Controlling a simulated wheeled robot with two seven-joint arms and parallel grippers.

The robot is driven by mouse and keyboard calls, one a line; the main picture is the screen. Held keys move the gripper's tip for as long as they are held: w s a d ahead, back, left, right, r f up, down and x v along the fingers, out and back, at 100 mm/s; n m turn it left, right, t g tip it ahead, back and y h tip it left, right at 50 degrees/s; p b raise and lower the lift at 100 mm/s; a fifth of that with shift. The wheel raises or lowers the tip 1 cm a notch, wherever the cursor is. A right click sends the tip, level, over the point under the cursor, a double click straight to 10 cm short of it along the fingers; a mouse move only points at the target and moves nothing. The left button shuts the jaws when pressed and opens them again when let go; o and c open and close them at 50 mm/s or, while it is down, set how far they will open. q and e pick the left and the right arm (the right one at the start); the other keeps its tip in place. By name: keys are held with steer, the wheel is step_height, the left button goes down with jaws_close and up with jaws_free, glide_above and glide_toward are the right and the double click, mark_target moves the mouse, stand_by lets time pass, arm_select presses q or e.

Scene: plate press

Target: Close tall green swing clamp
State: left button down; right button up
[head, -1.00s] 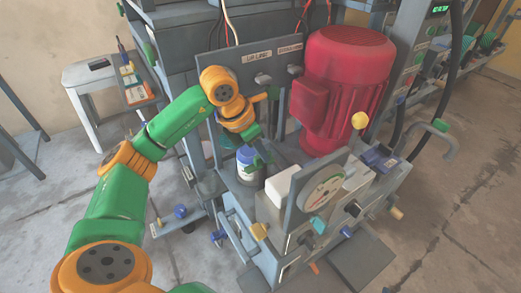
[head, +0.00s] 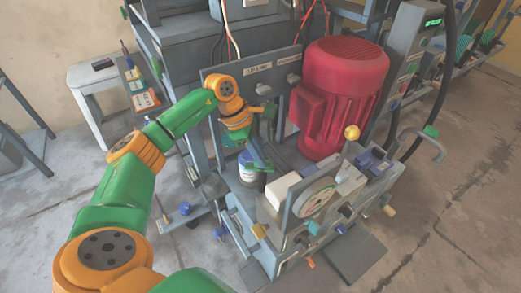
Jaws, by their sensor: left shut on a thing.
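My left arm comes in from the left, its orange wrist above the grey press bench. My left gripper (head: 257,155) points down, shut, beside the top of a blue-and-white jar (head: 246,175). The green piece at its fingertips appears to be the tall green swing clamp (head: 263,165); the gripper seems shut on it. The wrist and fingers hide most of the clamp, so its exact angle cannot be told. My right gripper is not in view.
A large red motor (head: 340,95) stands right of the gripper, close by. A grey panel (head: 255,70) stands behind. Open floor lies at the right.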

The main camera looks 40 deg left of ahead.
arm_select(q)
steer(key=shift+w+r+m+g+p, duration=0.15)
steer(key=shift+m+g+p, duration=0.15)
steer(key=shift+m, duration=1.2)
steer(key=shift+m+g+h, duration=0.3)
steer(key=shift+m+g, duration=0.2)
steer(key=shift+m, duration=0.3)
steer(key=shift+f+m+g+b, duration=0.2)
steer(key=shift+m+g+b, duration=0.2)
steer(key=shift+m, duration=0.5)
steer(key=shift+w+m+g+b, duration=0.1)
steer(key=shift+m+g+b, duration=0.25)
steer(key=shift+m, duration=0.45)
steer(key=shift+m+g+b, duration=0.35)
steer(key=shift+m+b, duration=0.15)
steer(key=shift+m, duration=0.5)
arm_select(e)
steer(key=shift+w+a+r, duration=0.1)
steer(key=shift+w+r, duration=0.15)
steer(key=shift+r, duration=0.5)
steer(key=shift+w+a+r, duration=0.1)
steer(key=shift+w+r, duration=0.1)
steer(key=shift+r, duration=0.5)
